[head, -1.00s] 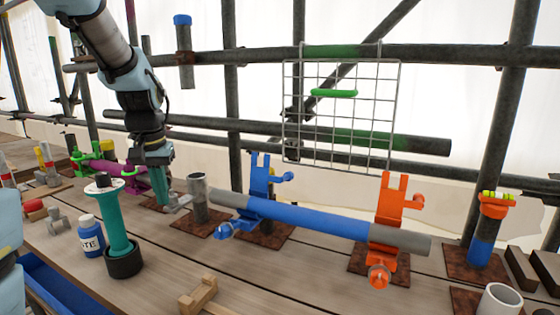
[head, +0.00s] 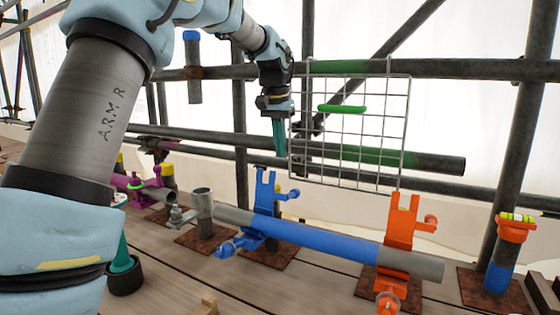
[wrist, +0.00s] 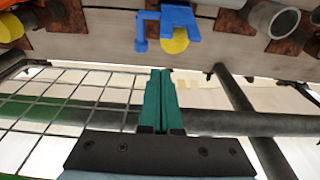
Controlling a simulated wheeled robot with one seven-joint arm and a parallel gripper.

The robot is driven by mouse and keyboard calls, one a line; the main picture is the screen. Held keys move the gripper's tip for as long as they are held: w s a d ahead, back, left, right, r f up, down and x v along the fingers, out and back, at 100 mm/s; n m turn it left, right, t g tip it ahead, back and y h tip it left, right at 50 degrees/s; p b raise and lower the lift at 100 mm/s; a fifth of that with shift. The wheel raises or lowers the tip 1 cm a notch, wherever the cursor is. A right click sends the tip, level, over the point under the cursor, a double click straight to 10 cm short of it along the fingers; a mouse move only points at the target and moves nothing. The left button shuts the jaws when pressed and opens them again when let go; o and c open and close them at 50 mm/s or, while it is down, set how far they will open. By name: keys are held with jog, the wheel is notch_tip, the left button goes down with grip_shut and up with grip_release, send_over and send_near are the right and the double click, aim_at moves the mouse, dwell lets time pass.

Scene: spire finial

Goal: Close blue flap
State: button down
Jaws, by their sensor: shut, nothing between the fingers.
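The blue flap (head: 265,190) stands upright and open on the blue clamp. The clamp sits at the left part of the blue-banded grey tube (head: 325,243), with its blue bolt (head: 235,245) hanging at the front left. My gripper (head: 280,152) is raised just above and slightly right of the flap, apart from it, with its teal fingers pointing down. In the wrist view the fingers (wrist: 161,75) are closed together and empty. The blue flap (wrist: 178,18) shows there near the top, beyond the fingertips.
A wire mesh panel (head: 350,135) hangs just right of my gripper. An orange clamp (head: 402,235) with an upright flap holds the tube's right part. A short grey upright pipe (head: 202,212) stands left of the blue clamp. Scaffold tubes (head: 430,163) run behind.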

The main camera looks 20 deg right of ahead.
aim_at(278, 195)
notch_tip(278, 195, down, 8)
jog(key=s+a+p, duration=0.1)
jog(key=a+p, duration=0.1)
jog(key=p, duration=0.1)
jog(key=shift+s, duration=0.3)
jog(key=shift+f+b, duration=0.2)
jog(key=shift+b, duration=0.25)
jog(key=shift+s+a+r+h+b, duration=0.1)
jog(key=shift+s+a+h+b, duration=0.05)
jog(key=shift+h+b, duration=0.2)
